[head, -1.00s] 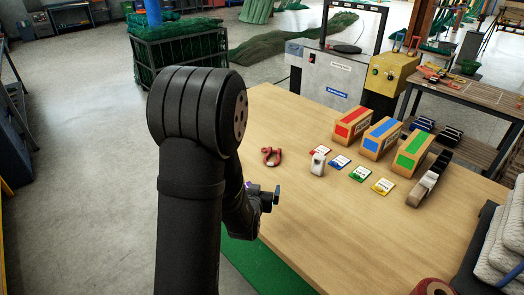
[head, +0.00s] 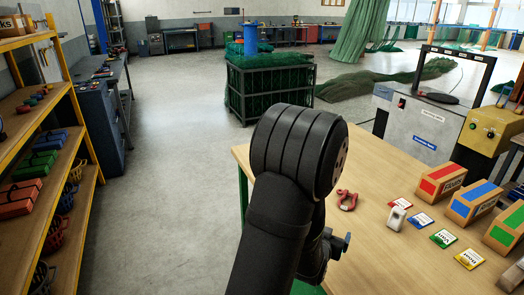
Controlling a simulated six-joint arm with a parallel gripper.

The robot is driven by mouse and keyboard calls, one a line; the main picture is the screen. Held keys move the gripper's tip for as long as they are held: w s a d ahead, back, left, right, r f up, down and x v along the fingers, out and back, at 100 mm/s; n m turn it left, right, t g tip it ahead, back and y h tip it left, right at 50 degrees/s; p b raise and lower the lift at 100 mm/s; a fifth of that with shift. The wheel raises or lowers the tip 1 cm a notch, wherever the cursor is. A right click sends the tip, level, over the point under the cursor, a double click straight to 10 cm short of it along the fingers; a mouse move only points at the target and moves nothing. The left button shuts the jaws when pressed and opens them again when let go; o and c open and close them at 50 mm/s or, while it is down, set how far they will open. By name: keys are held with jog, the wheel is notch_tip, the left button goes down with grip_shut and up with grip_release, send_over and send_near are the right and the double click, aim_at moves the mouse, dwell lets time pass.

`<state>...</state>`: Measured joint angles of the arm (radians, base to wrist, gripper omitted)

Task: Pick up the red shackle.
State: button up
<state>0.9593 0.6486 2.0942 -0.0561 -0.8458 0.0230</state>
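The red shackle (head: 347,200) lies on the wooden table (head: 385,254) in the head view, just right of my dark arm. My gripper (head: 341,243) shows only in part, low and beyond the arm, nearer to me than the shackle and apart from it. Most of the gripper is hidden behind my arm, and its fingers cannot be made out clearly.
A small white object (head: 396,217) stands right of the shackle. Coloured cards, such as the blue card (head: 420,220), lie before boxes with red (head: 441,182), blue (head: 475,203) and green stripes. A yellow shelf unit (head: 68,75) stands at the left, with open floor between.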

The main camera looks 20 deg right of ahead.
jog(key=w+d+g+y, duration=0.3)
jog(key=w+d, duration=0.7)
jog(key=d, duration=0.4)
jog(key=w+d+r+m+g+y, duration=0.1)
jog(key=w+d+r+g+y, duration=0.3)
jog(key=r, duration=0.3)
send_over(348, 198)
jog(key=s+a, duration=0.1)
jog(key=a, duration=0.2)
jog(key=shift+t+y, duration=0.3)
notch_tip(348, 198, down, 11)
jog(key=shift+d+f, duration=0.15)
jog(key=shift+s+d+x, duration=0.1)
jog(key=shift+d+x, duration=0.15)
jog(key=shift+x, duration=1.05)
jog(key=shift+s+d+x, duration=0.15)
jog(key=shift+d+x, duration=0.05)
jog(key=shift+x, duration=1.1)
jog(key=c, duration=1.6)
jog(key=shift+r, duration=0.2)
